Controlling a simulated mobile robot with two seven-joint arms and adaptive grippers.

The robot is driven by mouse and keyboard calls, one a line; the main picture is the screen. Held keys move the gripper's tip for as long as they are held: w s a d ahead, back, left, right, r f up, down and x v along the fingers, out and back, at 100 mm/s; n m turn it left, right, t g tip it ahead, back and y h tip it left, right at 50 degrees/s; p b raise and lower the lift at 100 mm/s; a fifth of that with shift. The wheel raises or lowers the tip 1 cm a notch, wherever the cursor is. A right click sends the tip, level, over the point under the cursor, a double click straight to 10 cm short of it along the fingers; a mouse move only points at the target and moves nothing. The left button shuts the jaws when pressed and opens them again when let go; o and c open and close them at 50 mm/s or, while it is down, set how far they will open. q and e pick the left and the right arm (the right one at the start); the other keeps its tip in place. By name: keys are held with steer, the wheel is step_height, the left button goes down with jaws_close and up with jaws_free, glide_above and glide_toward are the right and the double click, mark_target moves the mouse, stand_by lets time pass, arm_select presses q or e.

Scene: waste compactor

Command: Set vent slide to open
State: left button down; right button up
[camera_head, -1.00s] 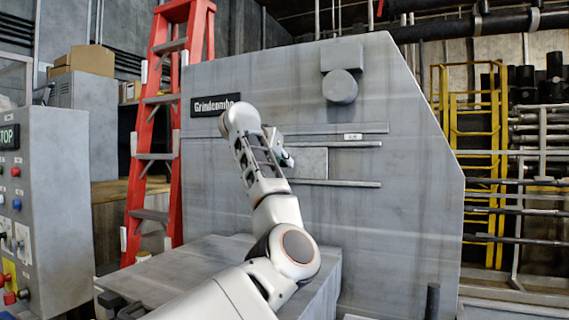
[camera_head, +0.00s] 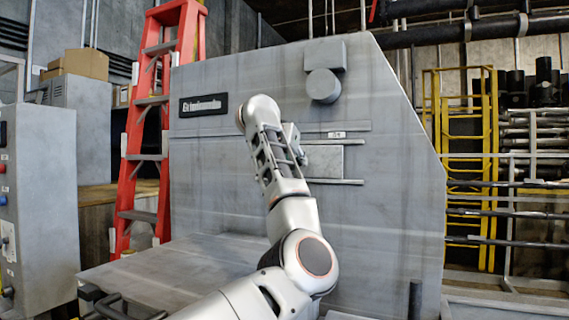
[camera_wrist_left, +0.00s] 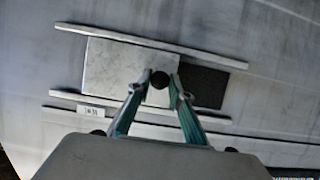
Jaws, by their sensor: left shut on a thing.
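The vent slide is a pale grey plate (camera_head: 325,160) between two horizontal rails on the front of the big grey machine. In the left wrist view the plate (camera_wrist_left: 115,65) lies left of a dark vent opening (camera_wrist_left: 203,87), part of which is uncovered. A round dark knob (camera_wrist_left: 160,80) stands at the plate's edge beside the opening. My left gripper (camera_wrist_left: 160,87) has its two teal-sided fingers shut on the knob, one on each side. In the head view my left gripper (camera_head: 292,140) is at the plate's left end, its fingertips largely hidden by my arm. My right gripper is not in view.
A small white label (camera_head: 337,135) sits by the upper rail (camera_head: 350,126). A red ladder (camera_head: 150,130) stands at the left and a control cabinet (camera_head: 45,190) at the far left. A yellow ladder frame (camera_head: 460,150) is at the right. The machine's front right is clear.

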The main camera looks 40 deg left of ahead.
arm_select(q)
steer(key=shift+w+d, duration=0.25)
steer(key=shift+d, duration=0.6)
steer(key=shift+w+d, duration=0.25)
steer(key=shift+d, duration=0.55)
steer(key=c, duration=1.9)
jaws_free()
steer(key=shift+o, duration=0.4)
steer(key=shift+d, duration=0.25)
steer(key=shift+s+a+r, duration=0.1)
steer(key=shift+a, duration=0.1)
glide_toward(313, 165)
steer(key=v, duration=0.7)
steer(key=shift+a, duration=0.15)
